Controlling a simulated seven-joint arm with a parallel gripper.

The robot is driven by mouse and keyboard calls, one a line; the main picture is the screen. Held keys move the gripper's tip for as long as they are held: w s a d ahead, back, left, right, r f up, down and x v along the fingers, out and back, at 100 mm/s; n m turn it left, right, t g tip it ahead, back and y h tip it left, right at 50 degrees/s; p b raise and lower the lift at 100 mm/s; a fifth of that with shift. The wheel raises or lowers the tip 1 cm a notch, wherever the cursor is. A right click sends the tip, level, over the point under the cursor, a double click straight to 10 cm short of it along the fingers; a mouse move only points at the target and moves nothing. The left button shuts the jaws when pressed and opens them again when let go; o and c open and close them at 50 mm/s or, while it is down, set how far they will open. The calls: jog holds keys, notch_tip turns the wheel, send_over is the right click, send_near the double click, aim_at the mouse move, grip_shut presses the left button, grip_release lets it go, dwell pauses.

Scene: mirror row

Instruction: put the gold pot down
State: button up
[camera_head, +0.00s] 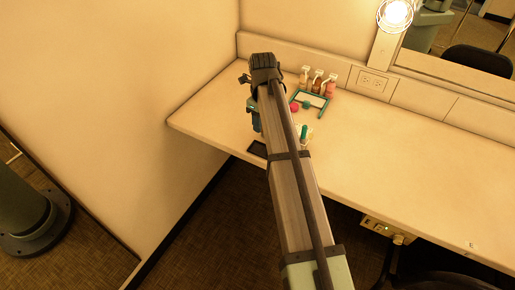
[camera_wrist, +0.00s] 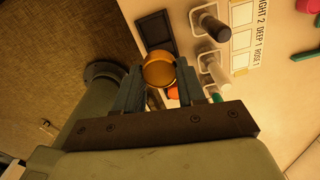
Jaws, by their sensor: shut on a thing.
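The gold pot (camera_wrist: 159,69) is a round amber-gold piece between the two fingers of my gripper (camera_wrist: 161,76) in the wrist view. My gripper is shut on it. The pot appears just in front of a black square tray (camera_wrist: 155,30); its height above the counter is not clear. In the head view my gripper (camera_head: 253,116) is over the counter's left part, mostly behind my arm, and the pot is hidden. The black square (camera_head: 257,149) shows there near the counter's front edge.
The wrist view shows bottles with a black cap (camera_wrist: 212,25) and a white body (camera_wrist: 213,70) beside a printed card (camera_wrist: 243,36). An orange-red thing (camera_wrist: 172,93) is partly hidden behind the fingers. Several small bottles (camera_head: 318,82) stand at the back. The counter's right (camera_head: 400,150) is clear.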

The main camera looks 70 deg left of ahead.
aim_at(258, 148)
jog(key=shift+s+a+m, duration=0.25)
jog(key=shift+s+m, duration=0.05)
jog(key=shift+s, duration=0.25)
jog(key=shift+f, duration=4.95)
jog(key=shift+f, duration=0.1)
jog(key=o, duration=1)
jog(key=shift+o, duration=0.2)
notch_tip(258, 148, up, 12)
jog(key=shift+r, duration=0.1)
jog(key=shift+s, duration=0.1)
